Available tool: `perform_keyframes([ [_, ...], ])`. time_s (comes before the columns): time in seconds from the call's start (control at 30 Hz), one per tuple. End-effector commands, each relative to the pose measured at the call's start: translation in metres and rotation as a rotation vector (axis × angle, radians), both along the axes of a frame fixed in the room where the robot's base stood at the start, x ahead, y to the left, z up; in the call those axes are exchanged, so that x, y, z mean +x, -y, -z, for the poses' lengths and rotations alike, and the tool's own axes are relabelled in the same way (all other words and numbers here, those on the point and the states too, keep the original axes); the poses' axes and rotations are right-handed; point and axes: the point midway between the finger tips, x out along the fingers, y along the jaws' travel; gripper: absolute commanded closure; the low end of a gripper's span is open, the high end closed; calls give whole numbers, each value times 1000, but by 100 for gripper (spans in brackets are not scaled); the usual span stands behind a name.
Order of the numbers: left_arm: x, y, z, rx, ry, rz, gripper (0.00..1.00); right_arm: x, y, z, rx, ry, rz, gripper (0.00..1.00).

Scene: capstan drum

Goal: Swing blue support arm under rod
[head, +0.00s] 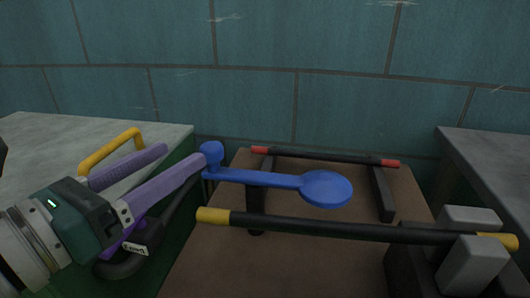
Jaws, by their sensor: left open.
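The blue support arm (260,179) has an upright knob (211,154) at its left end and a round flat disc (327,188) at its right end. A black rod with yellow ends (340,229) runs across in front of it. The disc lies behind this rod in the picture, not beneath it. My left gripper (186,156), with purple fingers, is open. Its nearer fingertip is right beside the knob; I cannot tell if they touch. The pivot of the blue arm is not clear. My right gripper is not in view.
A second black rod with red ends (325,157) lies behind on dark supports (382,190), above the brown board (205,255). Grey blocks (473,265) flank the yellow-ended rod's right end. A yellow handle (108,150) stands at left. Grey counters (490,165) and a tiled wall (300,45) border the space.

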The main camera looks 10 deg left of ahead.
Motion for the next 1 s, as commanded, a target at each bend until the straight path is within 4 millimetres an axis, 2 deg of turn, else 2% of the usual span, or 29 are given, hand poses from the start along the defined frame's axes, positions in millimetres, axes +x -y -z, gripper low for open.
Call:
perform_keyframes([
  [0.03,0,2,14,30,18,17,31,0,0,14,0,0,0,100],
  [0.27,7,8,15,77,47,43,31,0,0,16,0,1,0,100],
  [0.7,72,38,15,72,44,41,31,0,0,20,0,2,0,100],
  [0.83,84,43,16,72,43,40,31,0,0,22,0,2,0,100],
  [1.0,89,46,15,73,42,41,31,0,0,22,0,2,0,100],
])
